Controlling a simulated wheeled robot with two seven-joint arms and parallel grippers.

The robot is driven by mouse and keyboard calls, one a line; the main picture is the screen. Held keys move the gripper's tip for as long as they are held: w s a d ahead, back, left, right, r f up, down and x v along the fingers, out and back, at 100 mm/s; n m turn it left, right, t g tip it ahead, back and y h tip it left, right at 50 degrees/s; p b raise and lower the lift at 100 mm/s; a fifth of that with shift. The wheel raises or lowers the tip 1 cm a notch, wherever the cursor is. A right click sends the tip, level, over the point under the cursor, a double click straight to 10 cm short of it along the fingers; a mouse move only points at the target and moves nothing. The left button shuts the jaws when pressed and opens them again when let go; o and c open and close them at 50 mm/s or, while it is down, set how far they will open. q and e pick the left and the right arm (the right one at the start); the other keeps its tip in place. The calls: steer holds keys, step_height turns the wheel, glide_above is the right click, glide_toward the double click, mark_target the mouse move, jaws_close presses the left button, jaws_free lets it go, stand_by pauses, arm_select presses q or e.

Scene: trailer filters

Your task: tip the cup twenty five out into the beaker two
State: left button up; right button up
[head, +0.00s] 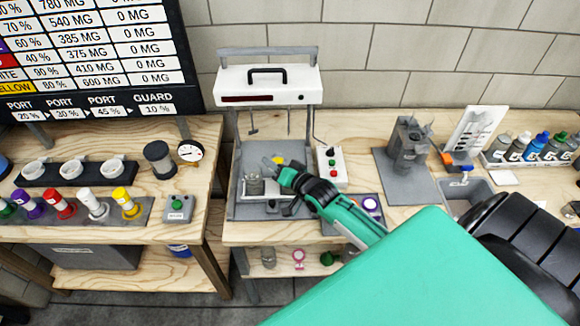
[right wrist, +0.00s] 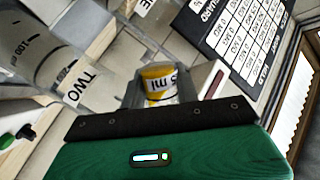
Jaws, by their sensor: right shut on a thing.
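My right gripper (head: 284,173) is shut on the cup twenty five, a small clear cup with a yellow band (right wrist: 158,84) reading "5 ml" in the right wrist view; its first digit is cut off. In the head view a bit of yellow (head: 279,160) shows at the fingertips. The beaker two is a clear beaker (head: 254,185) just left of the gripper, on the grey stand's base. In the right wrist view it looms large at the left, with a "TWO" label (right wrist: 82,92). I cannot tell whether the cup touches it. My left gripper is not in view.
A white-topped stand (head: 268,85) rises behind the gripper, with thin rods hanging from it. A button box (head: 331,166) stands right of it. A grey apparatus (head: 409,145) and a row of bottles (head: 530,148) are further right. Coloured pots (head: 66,207) line the left bench.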

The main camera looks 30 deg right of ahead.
steer(key=shift+d+r+m+y+b, duration=0.1)
steer(key=shift+r+m+y+b, duration=0.25)
steer(key=shift+m+b, duration=0.65)
stand_by(0.6)
steer(key=shift+f+m+b, duration=0.45)
steer(key=shift+m+b, duration=0.45)
steer(key=shift+b, duration=0.15)
stand_by(0.7)
steer(key=shift+r+m+t+y+b, duration=0.25)
steer(key=shift+r+m+t+b, duration=0.05)
steer(key=shift+m+b, duration=0.4)
stand_by(1.1)
steer(key=shift+d+r+m, duration=0.25)
steer(key=shift+d+m, duration=0.25)
steer(key=shift+m, duration=0.3)
stand_by(1.0)
steer(key=shift+d+r+m+t, duration=0.15)
steer(key=shift+m+t, duration=0.15)
steer(key=shift+m, duration=0.2)
stand_by(0.5)
